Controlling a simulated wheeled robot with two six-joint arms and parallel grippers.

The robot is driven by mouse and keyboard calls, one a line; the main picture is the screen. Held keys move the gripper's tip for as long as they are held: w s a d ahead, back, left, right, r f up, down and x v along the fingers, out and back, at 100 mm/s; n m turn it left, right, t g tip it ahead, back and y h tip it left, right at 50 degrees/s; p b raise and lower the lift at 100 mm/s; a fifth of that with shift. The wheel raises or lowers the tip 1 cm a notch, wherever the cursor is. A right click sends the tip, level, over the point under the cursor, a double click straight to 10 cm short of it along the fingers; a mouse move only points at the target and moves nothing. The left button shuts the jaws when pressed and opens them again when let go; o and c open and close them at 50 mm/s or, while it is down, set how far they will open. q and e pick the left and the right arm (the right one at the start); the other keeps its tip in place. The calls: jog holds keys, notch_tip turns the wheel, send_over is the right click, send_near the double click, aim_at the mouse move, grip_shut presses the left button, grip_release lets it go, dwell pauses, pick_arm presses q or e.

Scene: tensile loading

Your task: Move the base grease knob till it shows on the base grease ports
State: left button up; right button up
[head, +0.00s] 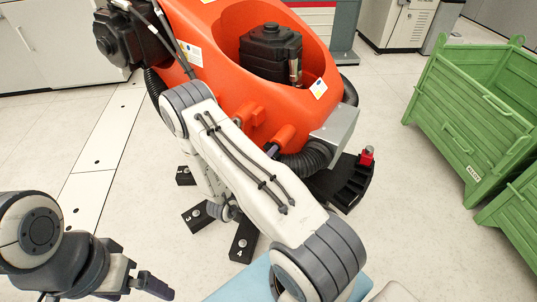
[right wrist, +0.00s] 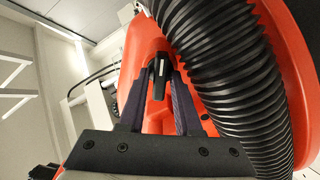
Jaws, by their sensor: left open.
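In the right wrist view, a small black knob (right wrist: 158,78) with a pale pointer stands on the orange machine body. I take it to be the base grease knob. The dark fingers of my right gripper (right wrist: 160,74) are apart, with their tips on either side of the knob. I cannot tell whether they press on it. My left gripper (head: 140,270) is open and empty at the lower left. I cannot make out the port markings.
The orange machine (head: 225,45) has a black motor and a ribbed black hose (right wrist: 235,80) close to the right gripper. Black feet (head: 243,240) with numbers stand on the floor. A small red part (head: 367,156) sits at right. Green crates (head: 470,120) stand far right.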

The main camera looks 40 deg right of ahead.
grip_shut()
jog(key=shift+r+m+p, duration=0.1)
jog(key=shift+m+p, duration=0.3)
jog(key=shift+m, duration=0.5)
jog(key=m, duration=0.3)
grip_release()
jog(key=shift+a, duration=0.1)
jog(key=p+v, duration=0.1)
jog(key=v, duration=0.9)
jog(key=shift+s+a+p, duration=0.15)
jog(key=shift+a+p, duration=0.05)
jog(key=shift+p, duration=0.1)
